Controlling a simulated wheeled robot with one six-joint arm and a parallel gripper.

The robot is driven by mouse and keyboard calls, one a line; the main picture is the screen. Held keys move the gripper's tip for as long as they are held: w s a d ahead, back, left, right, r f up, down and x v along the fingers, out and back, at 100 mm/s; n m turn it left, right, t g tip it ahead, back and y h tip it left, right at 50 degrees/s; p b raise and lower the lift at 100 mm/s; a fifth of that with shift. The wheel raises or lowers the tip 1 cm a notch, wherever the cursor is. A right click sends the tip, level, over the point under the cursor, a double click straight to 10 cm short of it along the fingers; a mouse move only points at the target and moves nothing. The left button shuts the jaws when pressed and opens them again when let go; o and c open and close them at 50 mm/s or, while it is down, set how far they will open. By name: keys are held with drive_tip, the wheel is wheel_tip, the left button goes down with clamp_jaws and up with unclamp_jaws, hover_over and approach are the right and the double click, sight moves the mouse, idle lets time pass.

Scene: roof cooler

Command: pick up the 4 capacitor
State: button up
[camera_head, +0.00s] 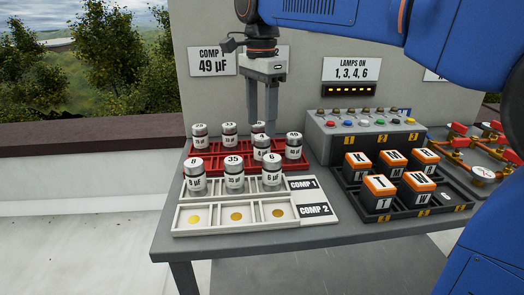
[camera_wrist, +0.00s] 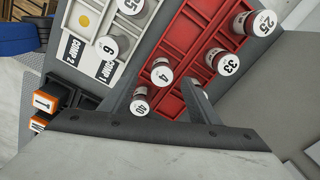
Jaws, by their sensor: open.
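The 4 capacitor (camera_head: 262,150) is a silver and white can with a "4" on its top. It stands upright at the front of the red tray (camera_head: 222,165). In the wrist view the 4 capacitor (camera_wrist: 161,75) shows between and just beyond the fingertips. My gripper (camera_head: 262,130) is open, pointing down above and behind the 4 capacitor; it holds nothing. In the wrist view my gripper (camera_wrist: 165,85) has its fingers spread to either side. Another capacitor (camera_head: 258,127) stands behind, partly hidden by the fingers.
The 40 capacitor (camera_head: 293,147) stands close on the right; the 33 (camera_head: 229,136) and 25 (camera_head: 200,137) stand left. A white tray (camera_head: 327,220) in front holds several capacitors in COMP 1; COMP 2 is empty. A black battery rack (camera_head: 440,208) and a switch box (camera_head: 365,142) stand right.

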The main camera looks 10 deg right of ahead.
sight(262, 137)
drive_tip(key=shift+w+d+f, duration=0.1)
drive_tip(key=shift+w+f, duration=0.1)
drive_tip(key=shift+f, duration=1.35)
drive_tip(key=shift+w+d+f, duration=0.1)
drive_tip(key=shift+w+f, duration=0.05)
drive_tip(key=shift+f, duration=1.4)
drive_tip(key=c, duration=1.2)
drive_tip(key=shift+r, duration=0.15)
